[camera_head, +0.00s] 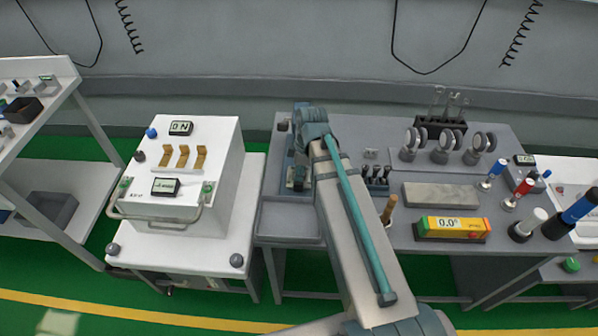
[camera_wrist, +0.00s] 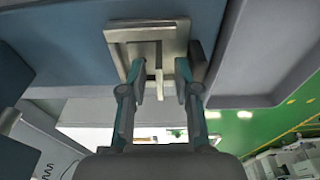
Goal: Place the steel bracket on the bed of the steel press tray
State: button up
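In the wrist view, my gripper (camera_wrist: 159,82) has its two fingers apart, one on each side of a pale upright tab that looks like part of the steel bracket (camera_wrist: 158,80). Gaps show between the tab and both fingers. Behind the fingertips is a square steel plate with a raised rim (camera_wrist: 118,36), which looks like the steel press tray; the tab stands against it. I cannot tell whether the bracket rests fully on the bed. In the head view, my arm covers this area at the grey bench's left end, and bracket and fingertips cannot be made out.
The grey bench (camera_head: 484,224) holds a grey slab (camera_head: 440,195), a yellow-orange gauge (camera_head: 452,228), wheel-like discs on stands (camera_head: 445,140) and handled tools (camera_head: 523,190). A white cart with a box (camera_head: 190,165) stands close on the left. A shallow grey tray (camera_head: 290,222) is at the bench's front left.

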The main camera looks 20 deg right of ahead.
notch_tip(320, 180, up, 12)
jog(key=d+b, duration=0.1)
jog(key=shift+s+d, duration=0.3)
jog(key=shift+d, duration=0.05)
dwell(0.4)
jog(key=shift+r, duration=0.1)
